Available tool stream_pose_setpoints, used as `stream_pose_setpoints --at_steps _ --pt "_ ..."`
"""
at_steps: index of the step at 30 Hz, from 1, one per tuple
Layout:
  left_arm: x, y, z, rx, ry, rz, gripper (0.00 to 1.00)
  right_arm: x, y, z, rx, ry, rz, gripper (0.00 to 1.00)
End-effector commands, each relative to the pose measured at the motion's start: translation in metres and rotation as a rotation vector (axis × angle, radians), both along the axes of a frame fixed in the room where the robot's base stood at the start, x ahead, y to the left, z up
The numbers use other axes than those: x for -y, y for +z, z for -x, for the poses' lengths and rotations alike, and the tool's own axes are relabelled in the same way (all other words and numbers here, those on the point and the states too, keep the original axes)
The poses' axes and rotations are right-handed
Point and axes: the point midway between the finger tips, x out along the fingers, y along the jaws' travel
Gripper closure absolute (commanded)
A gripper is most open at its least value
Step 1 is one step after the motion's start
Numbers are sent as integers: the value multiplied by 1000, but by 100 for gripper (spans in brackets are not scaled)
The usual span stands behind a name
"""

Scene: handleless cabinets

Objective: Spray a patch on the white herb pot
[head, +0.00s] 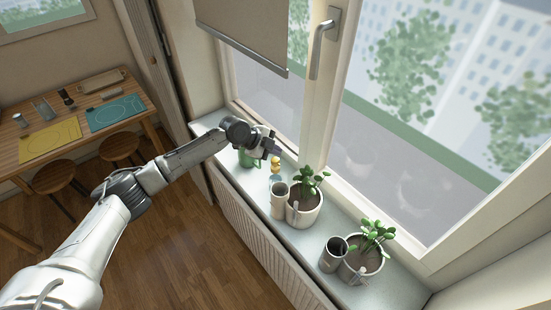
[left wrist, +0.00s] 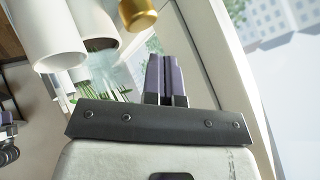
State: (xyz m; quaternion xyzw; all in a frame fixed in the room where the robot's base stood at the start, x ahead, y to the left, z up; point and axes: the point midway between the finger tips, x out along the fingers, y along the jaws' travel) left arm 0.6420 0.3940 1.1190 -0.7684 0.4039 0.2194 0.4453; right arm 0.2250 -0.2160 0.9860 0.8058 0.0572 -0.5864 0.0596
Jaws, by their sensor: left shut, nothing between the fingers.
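Two whitish pots with green plants stand on the sill in the head view: a middle one (head: 308,214) and a nearer one (head: 372,262). I cannot tell from looks which is the herb pot. My left gripper (head: 274,147) is shut and empty, just above and beside the gold top, apart from the pots. A dark and purple piece at the left wrist view's left edge may be my right gripper (left wrist: 7,125), cut off.
A green object (head: 248,159) is partly hidden behind my left arm. The window handle (head: 322,42) and frame bound the sill. A table (head: 60,150) stands far left.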

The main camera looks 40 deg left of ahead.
Motion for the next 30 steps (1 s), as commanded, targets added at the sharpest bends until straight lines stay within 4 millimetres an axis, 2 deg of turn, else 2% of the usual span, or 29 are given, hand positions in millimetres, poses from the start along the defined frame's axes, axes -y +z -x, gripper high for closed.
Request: stream_pose_setpoints --at_steps 15,30 --pt "0 51 0 1 1 0 100 3 35 0 0 6 9 57" --pt "0 54 0 0 0 0 100 2 37 0 0 5 7 57"
